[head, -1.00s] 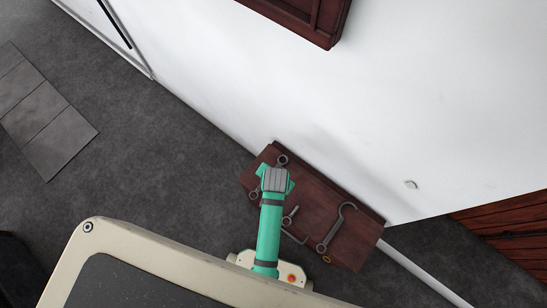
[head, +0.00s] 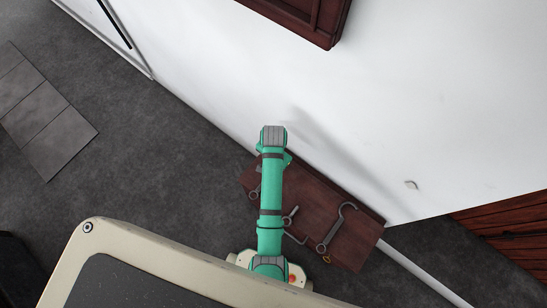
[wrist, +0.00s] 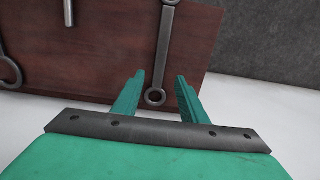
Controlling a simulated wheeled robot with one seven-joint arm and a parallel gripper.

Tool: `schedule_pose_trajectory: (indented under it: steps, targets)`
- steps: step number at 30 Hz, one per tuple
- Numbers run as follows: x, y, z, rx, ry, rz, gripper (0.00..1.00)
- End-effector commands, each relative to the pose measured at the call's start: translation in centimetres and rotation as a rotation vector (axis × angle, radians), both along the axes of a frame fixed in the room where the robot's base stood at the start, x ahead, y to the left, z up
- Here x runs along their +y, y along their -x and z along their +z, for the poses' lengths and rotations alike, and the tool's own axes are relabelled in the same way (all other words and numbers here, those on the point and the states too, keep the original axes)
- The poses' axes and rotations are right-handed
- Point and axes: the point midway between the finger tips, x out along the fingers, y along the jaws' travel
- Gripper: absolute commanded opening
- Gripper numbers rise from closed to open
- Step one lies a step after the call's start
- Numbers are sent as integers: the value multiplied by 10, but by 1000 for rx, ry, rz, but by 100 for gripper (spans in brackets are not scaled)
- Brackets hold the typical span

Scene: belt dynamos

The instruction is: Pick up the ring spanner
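The ring spanner shows in the wrist view (wrist: 165,45) as a grey bar with a ring at its near end, lying on a dark red-brown wooden top (wrist: 110,50). My gripper (wrist: 157,84) is open and empty. In the picture its two green fingers stand either side of the spanner's near ring; I cannot tell how high above it they are. In the head view only the spanner's lower end (head: 254,193) shows, at the left of the wooden top (head: 345,255); my arm hides the rest and the gripper.
Right of my arm lie an eye bolt (head: 291,215), a bent rod (head: 295,238), a large hook-shaped spanner (head: 335,228) and a small brass-coloured ring (head: 326,259). A white wall (head: 400,100) stands right behind the top. Grey floor (head: 160,170) is clear to the left.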

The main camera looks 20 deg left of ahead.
Motion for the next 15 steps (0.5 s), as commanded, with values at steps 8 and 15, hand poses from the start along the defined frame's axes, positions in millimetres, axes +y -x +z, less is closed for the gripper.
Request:
schedule_pose_trajectory:
  steps: [8,15]
  targets:
    - [0,3,-31,2,0,0,39]
    - [0,3,-52,0,0,0,39]
